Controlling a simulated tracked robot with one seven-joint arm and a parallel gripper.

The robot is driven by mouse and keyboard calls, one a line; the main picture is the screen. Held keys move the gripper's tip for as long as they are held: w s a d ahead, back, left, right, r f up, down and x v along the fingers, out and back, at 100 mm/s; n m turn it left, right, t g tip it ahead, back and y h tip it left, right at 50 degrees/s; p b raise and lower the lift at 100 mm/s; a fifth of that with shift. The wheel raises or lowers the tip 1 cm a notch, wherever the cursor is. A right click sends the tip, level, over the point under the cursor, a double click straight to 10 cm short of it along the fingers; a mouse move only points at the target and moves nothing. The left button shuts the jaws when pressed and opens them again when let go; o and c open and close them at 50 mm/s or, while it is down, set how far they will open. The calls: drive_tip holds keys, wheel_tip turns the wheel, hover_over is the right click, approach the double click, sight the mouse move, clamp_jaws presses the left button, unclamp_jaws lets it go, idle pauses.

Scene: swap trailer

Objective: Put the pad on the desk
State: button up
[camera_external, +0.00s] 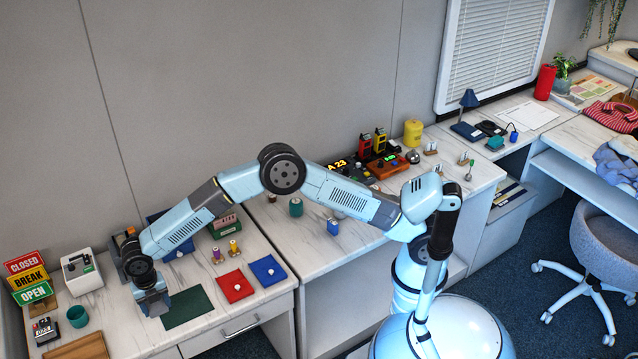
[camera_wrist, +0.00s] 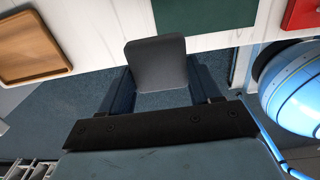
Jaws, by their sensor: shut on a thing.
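My gripper (camera_external: 152,303) is low over the front part of the left white marbled desk (camera_external: 118,322), just left of a dark green mat. In the wrist view, a dark grey block with rounded corners (camera_wrist: 157,65) sits between the blue fingers, and my gripper is shut on it. I cannot tell for sure that this block is the pad. In the external view my gripper hides it. A red square pad (camera_external: 236,286) and a blue square pad (camera_external: 268,270), each with a small pale knob, lie on the desk to the right.
The green mat (camera_external: 187,307) lies beside my gripper. A wooden tray (camera_external: 80,349), a teal cup (camera_external: 77,316) and CLOSED/BREAK/OPEN signs (camera_external: 28,279) stand left. Two small spools (camera_external: 234,248) stand behind the red pad. The desk's front edge is close to my gripper.

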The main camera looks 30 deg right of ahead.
hover_over(145, 330)
wheel_tip(145, 330, down, 7)
drive_tip(key=shift+w+r, duration=0.1)
drive_tip(key=shift+f, duration=1.6)
drive_tip(key=o, duration=1)
wheel_tip(145, 330, up, 12)
drive_tip(key=shift+r, duration=0.1)
